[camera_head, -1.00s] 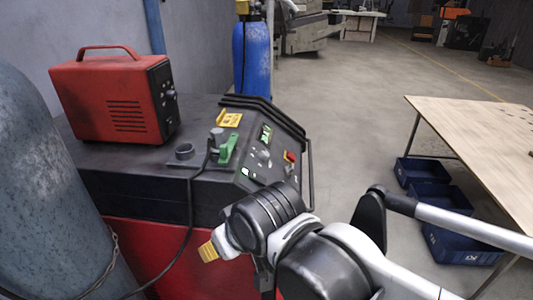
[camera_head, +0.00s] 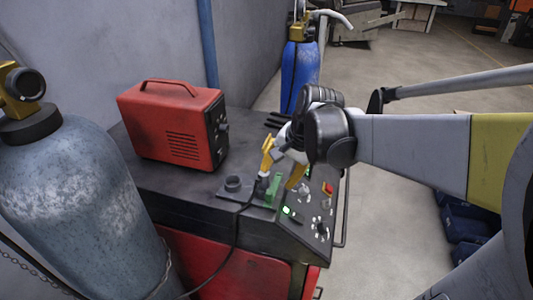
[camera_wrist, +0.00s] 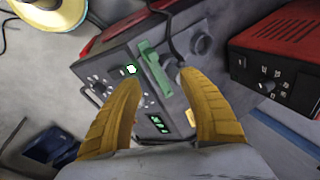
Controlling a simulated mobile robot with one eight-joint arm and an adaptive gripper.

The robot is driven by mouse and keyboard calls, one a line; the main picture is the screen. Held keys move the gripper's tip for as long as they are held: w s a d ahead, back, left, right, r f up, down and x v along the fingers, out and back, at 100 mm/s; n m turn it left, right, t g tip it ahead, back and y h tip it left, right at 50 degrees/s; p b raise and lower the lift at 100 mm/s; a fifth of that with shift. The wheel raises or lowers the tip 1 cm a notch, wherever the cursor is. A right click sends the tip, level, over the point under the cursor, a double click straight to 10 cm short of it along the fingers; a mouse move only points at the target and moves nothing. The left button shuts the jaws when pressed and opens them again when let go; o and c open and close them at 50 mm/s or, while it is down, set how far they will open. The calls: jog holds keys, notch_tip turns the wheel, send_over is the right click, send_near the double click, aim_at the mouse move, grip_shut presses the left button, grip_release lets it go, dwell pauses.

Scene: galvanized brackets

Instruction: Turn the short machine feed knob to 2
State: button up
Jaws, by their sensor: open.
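My gripper (camera_head: 281,164) is open and empty, its yellow fingers pointing down over the control panel of the black-topped cabinet machine; it also shows in the wrist view (camera_wrist: 160,77). A black knob (camera_head: 320,229) with white dial marks is at the panel's near end, clear of the fingers; it appears at the left in the wrist view (camera_wrist: 97,85). The small red box machine (camera_head: 172,122) stands on the cabinet, left of my gripper. It has a dark front knob (camera_wrist: 267,86). I cannot tell which machine the task means, or read the knob settings.
A green lever (camera_wrist: 154,66) stands on the cabinet, close to the fingers. A red button (camera_head: 328,188) is on the panel. A grey cylinder (camera_head: 85,200) stands at the left and a blue one (camera_head: 299,75) behind. A black cable (camera_head: 238,225) hangs down the cabinet front.

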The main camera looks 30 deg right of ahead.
jog(key=w+d+f+m+y, duration=0.1)
jog(key=d+f+m, duration=0.35)
jog(key=d, duration=0.45)
jog(key=m+y, duration=0.1)
jog(key=m, duration=0.4)
send_near(307, 189)
jog(key=b+x, duration=0.1)
jog(key=x, duration=0.9)
jog(key=shift+a+f+b, duration=0.1)
jog(key=shift+a+b, duration=0.05)
jog(key=shift+b, duration=0.25)
grip_shut()
